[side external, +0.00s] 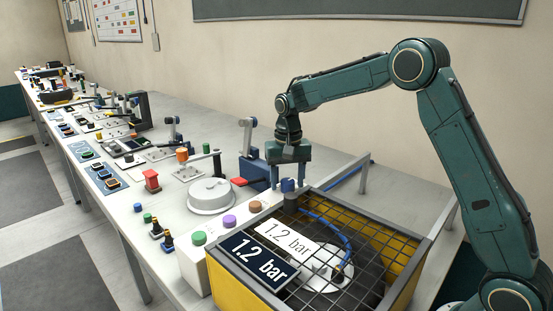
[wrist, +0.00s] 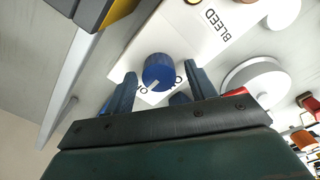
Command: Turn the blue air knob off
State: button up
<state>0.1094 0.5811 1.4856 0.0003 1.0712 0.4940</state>
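The blue air knob (wrist: 158,72) shows in the wrist view with a white pointer line on its face, on a white panel with partly hidden lettering around it. In the side view the blue knob (side external: 288,185) stands upright at the back corner of the yellow caged box. My gripper (side external: 288,184) points down over it. In the wrist view my gripper (wrist: 160,70) is open, one finger on each side of the knob, with gaps showing. I cannot tell how far down the fingers reach along it.
The yellow box with a wire grid (side external: 400,250) and "1.2 bar" signs (side external: 258,257) is close in front. Green, purple and brown buttons (side external: 228,221) line its left panel. A grey round drum (side external: 211,196) and a blue clamp stand (side external: 252,170) are to the left.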

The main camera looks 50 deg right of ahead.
aim_at(288, 180)
notch_tip(288, 180, up, 14)
dwell(1.0)
jog(key=shift+s+f, duration=0.1)
jog(key=s+a+r+n+t, duration=0.2)
jog(key=s+r, duration=0.1)
jog(key=s, duration=0.6)
jog(key=s+a+r+n+t, duration=0.1)
jog(key=s+a+r+n, duration=0.1)
jog(key=s, duration=0.7)
jog(key=s+f+n+t, duration=0.1)
jog(key=s+f, duration=0.2)
jog(key=s, duration=0.4)
jog(key=s+a+f+n+t, duration=0.1)
jog(key=s+f, duration=0.3)
jog(key=s, duration=0.4)
jog(key=shift+a+n+t, duration=0.3)
jog(key=shift+n, duration=0.2)
